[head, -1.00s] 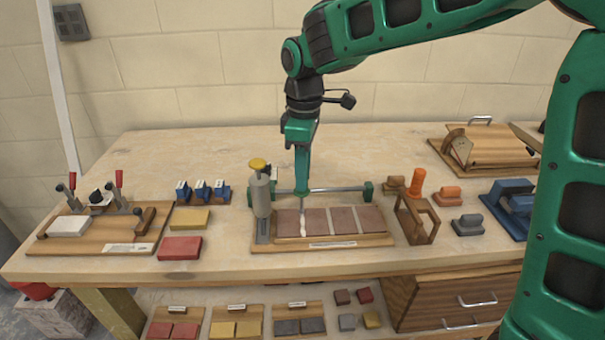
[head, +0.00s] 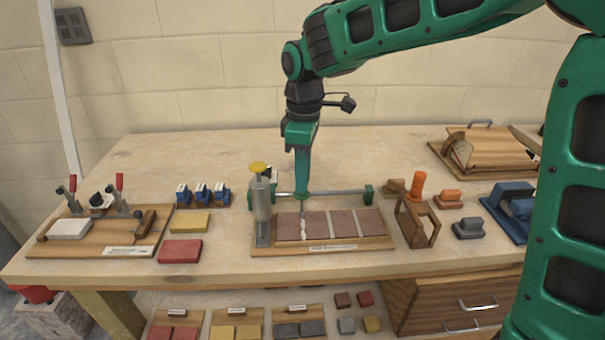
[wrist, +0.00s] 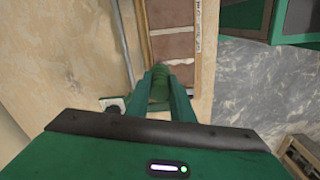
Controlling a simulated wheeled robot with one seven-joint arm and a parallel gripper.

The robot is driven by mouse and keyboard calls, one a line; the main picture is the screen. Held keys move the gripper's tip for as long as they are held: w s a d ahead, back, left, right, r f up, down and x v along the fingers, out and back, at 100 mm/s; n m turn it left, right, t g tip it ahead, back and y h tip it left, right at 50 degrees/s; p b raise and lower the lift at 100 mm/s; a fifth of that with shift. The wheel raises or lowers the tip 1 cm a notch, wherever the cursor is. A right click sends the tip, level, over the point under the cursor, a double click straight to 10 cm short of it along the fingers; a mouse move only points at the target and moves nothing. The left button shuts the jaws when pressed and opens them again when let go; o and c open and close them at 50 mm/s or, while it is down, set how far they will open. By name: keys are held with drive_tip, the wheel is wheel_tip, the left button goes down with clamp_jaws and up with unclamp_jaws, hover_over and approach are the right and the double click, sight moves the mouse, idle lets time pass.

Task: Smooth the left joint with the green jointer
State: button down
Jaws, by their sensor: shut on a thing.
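The green jointer (wrist: 160,84) is held between the fingers of my gripper (wrist: 172,96), pointing down. In the head view my gripper (head: 302,190) stands over the wooden board (head: 278,248), with the thin tool reaching down at the left joint. The left joint (head: 303,229) is a whitish, uneven strip between the first and second brown bricks; in the wrist view this joint (wrist: 173,63) lies just ahead of the jointer. Whether the tool tip touches the mortar is hard to tell. The other joints (head: 329,225) look paler and straighter.
A grey cylinder with a yellow top (head: 261,195) stands at the board's left end. A horizontal rod (head: 340,192) runs behind the bricks. A wooden frame (head: 416,222) and an orange-handled tool (head: 418,184) stand to the right.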

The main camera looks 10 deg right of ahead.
drive_tip(key=shift+s, duration=0.3)
drive_tip(key=shift+s, duration=0.65)
idle(0.3)
drive_tip(key=shift+s+a, duration=0.1)
drive_tip(key=shift+s, duration=0.6)
drive_tip(key=shift+s+f, duration=0.1)
drive_tip(key=shift+s, duration=0.8)
drive_tip(key=shift+s+r, duration=0.2)
drive_tip(key=shift+s, duration=0.3)
